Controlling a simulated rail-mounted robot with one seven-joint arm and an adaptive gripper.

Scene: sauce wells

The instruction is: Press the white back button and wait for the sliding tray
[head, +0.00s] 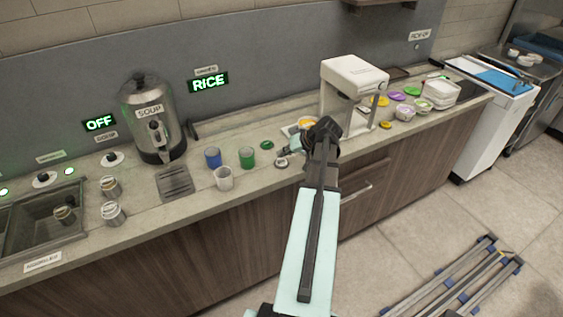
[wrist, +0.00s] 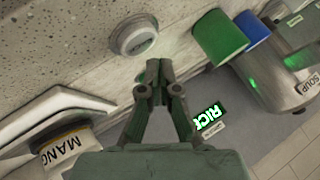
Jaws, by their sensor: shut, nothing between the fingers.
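A small round white button (head: 281,163) sits near the front of the counter, left of the white dispenser (head: 355,82). In the wrist view the button (wrist: 135,37) is a pale disc in a grey ring; any lettering is too faint to read. My gripper (head: 289,152) is shut and empty, close to the button in the head view. In the wrist view my fingertips (wrist: 158,66) are beside the button, with no clear contact.
A green cup (head: 247,158), a blue cup (head: 213,157) and a white cup (head: 223,179) stand left of the button. A soup pot (head: 153,118) is farther left. Several coloured lids and tubs lie right of the dispenser. A RICE sign (head: 209,83) glows on the wall.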

